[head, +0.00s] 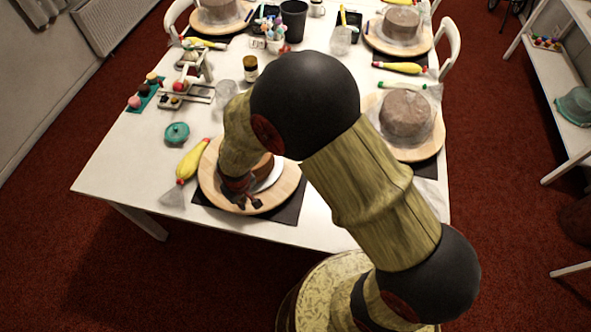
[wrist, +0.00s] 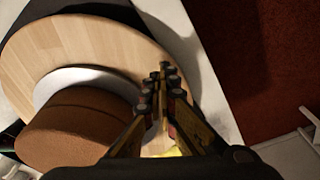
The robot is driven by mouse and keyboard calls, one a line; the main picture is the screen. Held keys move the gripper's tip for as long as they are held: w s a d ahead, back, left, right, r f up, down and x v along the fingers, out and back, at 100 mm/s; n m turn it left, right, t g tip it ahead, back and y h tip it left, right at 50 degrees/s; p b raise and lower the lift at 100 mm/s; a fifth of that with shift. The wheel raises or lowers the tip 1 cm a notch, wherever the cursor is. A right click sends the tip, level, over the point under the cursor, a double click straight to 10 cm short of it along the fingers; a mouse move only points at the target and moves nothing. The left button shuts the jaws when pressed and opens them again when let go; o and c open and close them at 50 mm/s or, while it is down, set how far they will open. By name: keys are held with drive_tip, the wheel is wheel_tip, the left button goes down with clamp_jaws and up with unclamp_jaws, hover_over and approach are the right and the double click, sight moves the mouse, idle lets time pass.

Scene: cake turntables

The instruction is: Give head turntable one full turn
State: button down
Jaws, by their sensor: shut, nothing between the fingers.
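The wooden turntable (head: 209,185) is at the near left of the table in the head view, on a dark mat (head: 290,208). A brown cake (head: 264,167) on a white board (head: 274,175) sits on it, partly hidden by my arm. In the wrist view the turntable (wrist: 90,45) fills the upper left, with the cake (wrist: 65,132) at lower left. My gripper (head: 244,203) is shut and empty, over the near rim of the turntable. In the wrist view the gripper tips (wrist: 160,80) overlap the rim's right edge; I cannot tell whether they touch it.
Another turntable with a wrapped cake (head: 406,115) is to the right. A small scale (head: 190,90) stands farther back. The table's front left corner is clear.

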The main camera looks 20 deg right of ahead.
sight(248, 208)
drive_tip(key=shift+f, duration=0.2)
drive_tip(key=shift+f+b, duration=0.9)
drive_tip(key=shift+f, duration=0.3)
drive_tip(key=shift+s+d, duration=0.25)
drive_tip(key=shift+d, duration=0.5)
drive_tip(key=shift+s+d, duration=0.1)
drive_tip(key=shift+d, duration=0.4)
drive_tip(key=shift+r+p, duration=1.1)
drive_tip(key=shift+r, duration=0.3)
wheel_tip(248, 208, up, 6)
drive_tip(key=p, duration=0.4)
